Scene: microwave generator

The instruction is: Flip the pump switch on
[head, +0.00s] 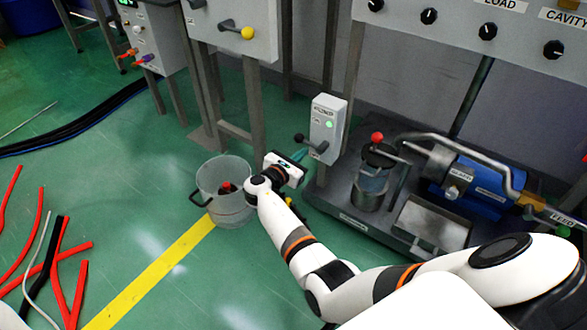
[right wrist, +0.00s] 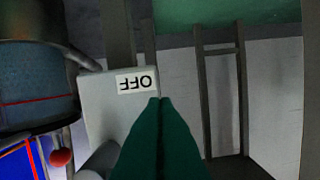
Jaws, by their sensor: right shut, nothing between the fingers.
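My right gripper (head: 300,156) is just below the lever, close to the box's lower part. In the right wrist view, its green fingers (right wrist: 157,103) are shut and empty, with the tips at an upside-down OFF label (right wrist: 137,83). Whether they touch the box or lever, I cannot tell. My left gripper is not in view.
A clear bucket (head: 221,190) stands on the floor left of my right arm. A blue motor (head: 470,185) and a metal canister with a red knob (head: 377,138) sit on a dark base at right. Red and black hoses (head: 65,270) lie at left.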

